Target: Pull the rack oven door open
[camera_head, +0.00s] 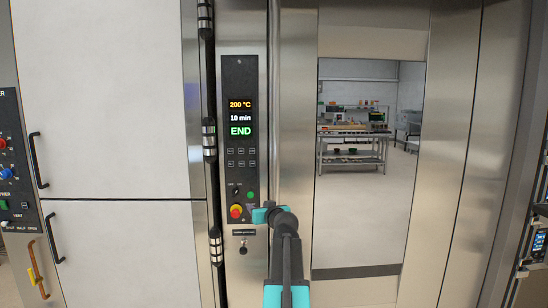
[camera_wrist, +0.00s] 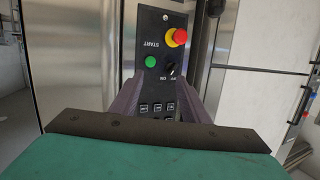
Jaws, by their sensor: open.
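The rack oven door (camera_head: 296,110) is tall, brushed steel with a long glass window (camera_head: 365,225), right of centre in the head view. It looks shut. My gripper's fingers (camera_wrist: 160,86) are open and empty in the wrist view, pointing at the oven's black control panel (camera_head: 238,150). The panel appears upside down between and beyond the fingers. Whether they touch it cannot be told. In the head view the fingertips are hidden by my arm.
The panel reads 200 °C, 10 min, END. A red and yellow stop button (camera_head: 236,211) and a green start button (camera_wrist: 151,61) sit close to my gripper. White cabinet doors (camera_head: 110,100) with black handles (camera_head: 38,160) stand at left. Through or in the window, a table (camera_head: 350,145) shows.

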